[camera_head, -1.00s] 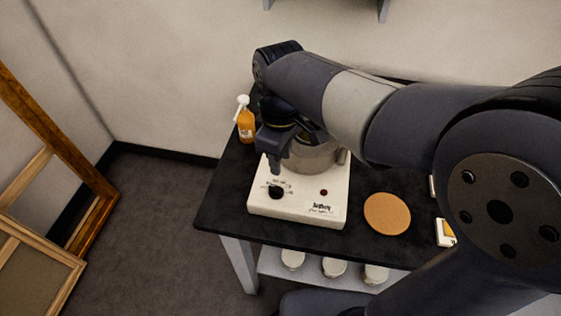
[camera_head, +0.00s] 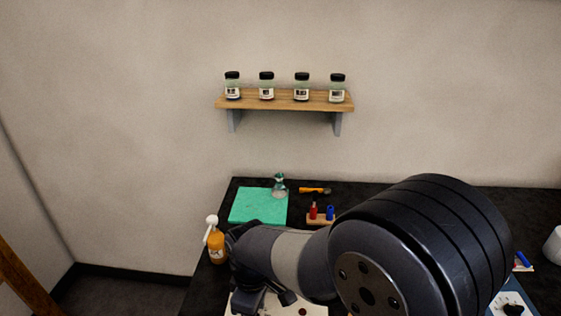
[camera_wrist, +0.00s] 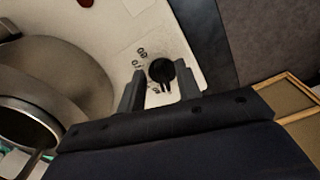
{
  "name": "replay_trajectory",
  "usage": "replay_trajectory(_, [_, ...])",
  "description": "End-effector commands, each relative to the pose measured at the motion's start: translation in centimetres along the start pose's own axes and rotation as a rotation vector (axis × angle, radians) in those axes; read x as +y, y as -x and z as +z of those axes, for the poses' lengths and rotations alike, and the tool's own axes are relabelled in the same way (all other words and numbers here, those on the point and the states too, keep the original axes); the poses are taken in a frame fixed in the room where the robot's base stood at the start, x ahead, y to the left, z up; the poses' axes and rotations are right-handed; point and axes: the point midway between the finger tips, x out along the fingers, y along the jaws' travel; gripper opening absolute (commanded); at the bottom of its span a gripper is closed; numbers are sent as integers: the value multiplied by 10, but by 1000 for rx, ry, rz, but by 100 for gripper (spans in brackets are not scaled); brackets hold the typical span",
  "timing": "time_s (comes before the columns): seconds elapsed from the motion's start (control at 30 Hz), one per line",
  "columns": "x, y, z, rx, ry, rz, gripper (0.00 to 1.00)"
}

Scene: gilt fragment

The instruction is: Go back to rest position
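My gripper (camera_head: 262,298) is low in the head view, over the left end of the black table. In the wrist view its two fingers (camera_wrist: 160,76) are apart, with nothing clasped between them. The black knob of the white hot plate (camera_wrist: 118,50) shows between and beyond the fingertips, with visible gaps at its sides. A round metal vessel (camera_wrist: 50,75) stands on the left of the wrist view. In the head view only a strip of the hot plate (camera_head: 312,312) shows at the bottom edge; my arm hides the rest.
An orange bottle with a white pump (camera_head: 217,246) stands close left of my arm. Behind are a green mat (camera_head: 250,207), a flask (camera_head: 279,187) and a red-and-blue item rack (camera_head: 319,219). A wall shelf (camera_head: 285,101) holds several jars. A wooden frame (camera_head: 22,285) leans at left.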

Motion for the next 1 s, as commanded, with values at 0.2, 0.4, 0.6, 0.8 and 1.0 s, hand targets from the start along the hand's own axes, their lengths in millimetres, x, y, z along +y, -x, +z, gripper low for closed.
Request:
replay_trajectory(0.2, [0, -8, 0, 1, -8, 1, 33])
replay_trajectory(0.4, [0, -8, 0, 1, -11, 0, 33])
replay_trajectory(0.6, [0, -3, 0, 2, -6, 1, 33])
replay_trajectory(0.8, [1, 24, -1, 5, 0, 4, 33])
replay_trajectory(1.0, [1, 64, -1, 6, 0, 4, 33])
